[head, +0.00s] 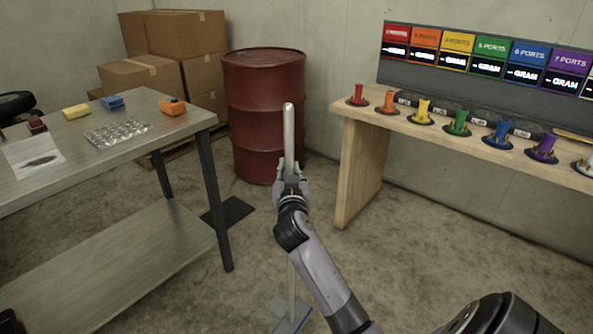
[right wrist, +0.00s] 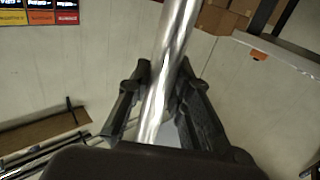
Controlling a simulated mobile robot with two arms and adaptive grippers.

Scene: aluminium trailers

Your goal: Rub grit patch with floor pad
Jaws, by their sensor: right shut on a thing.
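My right gripper (head: 291,182) is shut on a metal pole (head: 289,130), which stands upright in front of the red drum. In the right wrist view the pole (right wrist: 168,75) runs between both fingers. The pole continues down past my arm to a flat floor pad (head: 290,320) with a blue edge, cut off by the bottom of the head view. I cannot tell whether the pad touches the floor. A dark flat patch (head: 228,212) lies on the floor by the table leg; I cannot tell if it is the grit patch. My left gripper is not in view.
A grey metal table (head: 185,125) with a lower shelf stands left, holding small coloured blocks and a sheet with a dark smear (head: 38,160). A red drum (head: 262,110) and cardboard boxes (head: 190,35) stand behind. A wooden bench (head: 355,165) with coloured posts stands right. Floor between is open.

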